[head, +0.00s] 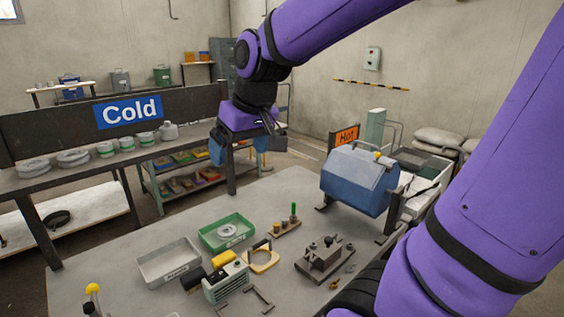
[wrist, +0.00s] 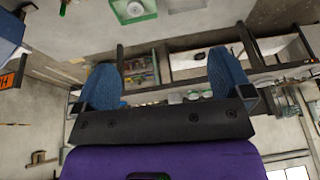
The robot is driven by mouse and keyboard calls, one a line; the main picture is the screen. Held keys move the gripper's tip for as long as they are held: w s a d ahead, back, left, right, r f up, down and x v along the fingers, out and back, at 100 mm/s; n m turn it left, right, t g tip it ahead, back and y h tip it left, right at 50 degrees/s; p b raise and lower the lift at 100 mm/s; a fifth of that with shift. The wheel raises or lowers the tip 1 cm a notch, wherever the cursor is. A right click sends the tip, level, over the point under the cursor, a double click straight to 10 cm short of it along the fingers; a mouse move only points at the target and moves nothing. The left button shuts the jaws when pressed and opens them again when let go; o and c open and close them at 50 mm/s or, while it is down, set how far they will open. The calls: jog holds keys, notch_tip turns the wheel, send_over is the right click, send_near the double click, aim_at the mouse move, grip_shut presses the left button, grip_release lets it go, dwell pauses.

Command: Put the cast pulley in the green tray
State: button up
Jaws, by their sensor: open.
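The green tray (head: 221,247) stands on the near table, with a label on its front wall. A grey round grooved casting, which looks like the cast pulley (head: 228,231), lies inside it. In the wrist view the green tray (wrist: 117,17) shows at the top edge, with the pale round casting (wrist: 134,9) in it. My gripper (head: 240,149) is raised high above and behind the tray, close to the Cold shelf. Its blue fingers are spread apart, with nothing between them in the wrist view (wrist: 166,78).
A grey tray (head: 168,263) stands left of the green one. Several round castings (head: 73,157) line the Cold shelf (head: 45,179). A blue furnace-like box (head: 359,180) stands at the right. A yellow-handled machine (head: 226,280) and a dark metal fixture (head: 324,258) crowd the front.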

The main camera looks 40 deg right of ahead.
jog(key=s+a+r+t, duration=0.1)
jog(key=s, duration=1.2)
jog(key=shift+r+h, duration=0.25)
jog(key=shift+h, duration=0.15)
